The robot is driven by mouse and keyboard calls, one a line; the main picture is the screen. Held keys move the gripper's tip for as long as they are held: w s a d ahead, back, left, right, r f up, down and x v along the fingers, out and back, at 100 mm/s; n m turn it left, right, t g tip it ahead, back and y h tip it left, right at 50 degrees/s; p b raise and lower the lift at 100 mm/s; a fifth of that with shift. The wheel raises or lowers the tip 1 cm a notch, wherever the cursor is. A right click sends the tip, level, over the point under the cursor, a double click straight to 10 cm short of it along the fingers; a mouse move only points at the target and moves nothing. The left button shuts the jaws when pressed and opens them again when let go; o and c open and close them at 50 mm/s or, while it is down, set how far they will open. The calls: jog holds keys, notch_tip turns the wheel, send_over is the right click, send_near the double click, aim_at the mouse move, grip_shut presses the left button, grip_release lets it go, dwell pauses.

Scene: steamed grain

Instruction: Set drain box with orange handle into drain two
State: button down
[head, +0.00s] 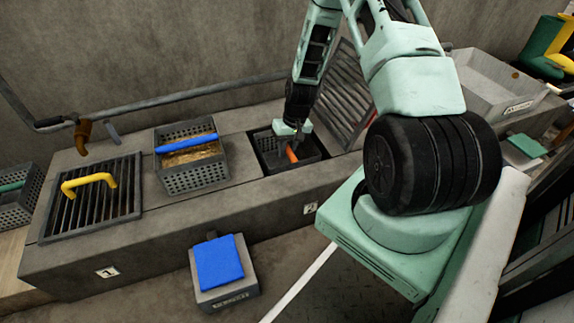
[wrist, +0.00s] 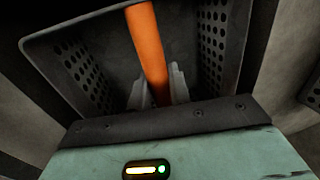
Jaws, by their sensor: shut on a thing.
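The drain box (head: 268,152) is a dark, perforated box with an orange handle (head: 291,154). It is at the opening of drain two, above the plate marked 2 (head: 310,208), and looks sunk into it. I cannot tell whether it is fully seated. My gripper (head: 290,147) reaches down into it and is shut on the orange handle. In the wrist view the handle (wrist: 147,45) runs between my gripper's fingers (wrist: 158,88), with the box's perforated walls (wrist: 85,70) around them. My arm hides part of the area behind the drain.
A slatted grate (head: 342,95) leans behind drain two. A perforated box with a blue handle (head: 187,142) stands to the left. Drain one has a grate with a yellow handle (head: 88,182). A blue-topped box (head: 220,262) is on the floor in front.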

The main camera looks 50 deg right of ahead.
aim_at(287, 158)
notch_tip(287, 158, down, 4)
jog(key=b, duration=0.2)
jog(key=shift+b, duration=0.3)
jog(key=shift+r, duration=0.1)
jog(key=c, duration=1.3)
grip_release()
